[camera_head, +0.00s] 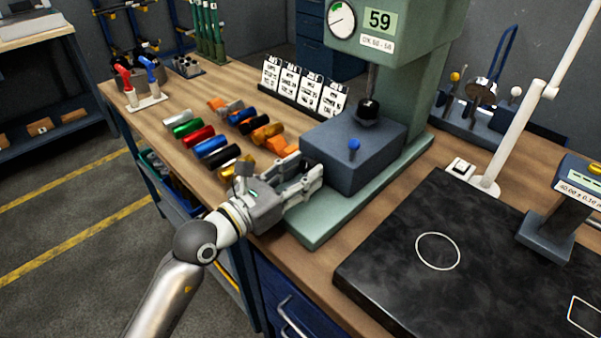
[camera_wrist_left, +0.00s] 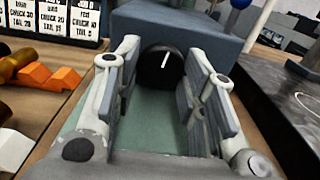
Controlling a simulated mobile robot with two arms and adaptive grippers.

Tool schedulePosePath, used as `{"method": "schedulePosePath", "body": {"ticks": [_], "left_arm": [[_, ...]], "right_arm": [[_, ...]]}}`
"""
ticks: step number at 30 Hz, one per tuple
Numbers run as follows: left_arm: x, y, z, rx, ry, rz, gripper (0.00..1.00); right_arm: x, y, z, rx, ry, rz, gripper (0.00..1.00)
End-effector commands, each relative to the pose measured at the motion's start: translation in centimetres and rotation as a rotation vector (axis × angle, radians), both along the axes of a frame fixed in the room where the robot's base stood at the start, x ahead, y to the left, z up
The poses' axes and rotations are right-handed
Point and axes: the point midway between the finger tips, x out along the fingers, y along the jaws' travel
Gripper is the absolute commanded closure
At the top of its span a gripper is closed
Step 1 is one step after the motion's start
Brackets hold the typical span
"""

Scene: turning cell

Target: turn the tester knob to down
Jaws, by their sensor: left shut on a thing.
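The hardness tester (camera_head: 400,70) is a green column machine with a dial, a 59 display and a blue-grey block (camera_head: 352,150) on its green base. The tester knob (camera_wrist_left: 162,68) is a black round knob on the front face of the block. Its white line points up, leaning slightly right, in the wrist view. My left gripper (camera_head: 313,176) is at the block's front face, and its two fingers (camera_wrist_left: 170,80) are shut on the knob, one on each side. In the head view the gripper hides the knob. My right gripper is not in view.
Several coloured cylinders (camera_head: 202,136) lie on the wooden bench left of the tester. Printed cards (camera_head: 303,88) stand behind. A black stone plate (camera_head: 480,260) and a white post (camera_head: 515,135) are on the right.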

Motion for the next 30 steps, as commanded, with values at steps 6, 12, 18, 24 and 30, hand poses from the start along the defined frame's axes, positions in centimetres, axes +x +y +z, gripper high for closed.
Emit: {"method": "schedulePosePath", "body": {"ticks": [6, 12, 18, 24, 30], "left_arm": [[0.0, 0.0, 0.4, -0.053, 0.056, 0.001, 0.86], [0.0, 0.0, 0.2, -0.105, 0.108, 0.001, 0.86], [0.0, 0.0, 0.0, -0.114, 0.114, 0.0, 0.86], [0.0, 0.0, 0.0, -0.113, 0.113, 0.0, 0.53], [0.0, 0.0, 0.0, -0.112, 0.112, 0.0, 0.41]], "right_arm": [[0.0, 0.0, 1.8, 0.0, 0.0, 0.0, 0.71], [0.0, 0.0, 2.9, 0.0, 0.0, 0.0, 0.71], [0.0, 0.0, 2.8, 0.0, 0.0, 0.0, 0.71], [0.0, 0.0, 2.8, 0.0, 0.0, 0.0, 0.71], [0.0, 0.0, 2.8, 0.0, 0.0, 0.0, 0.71]]}}
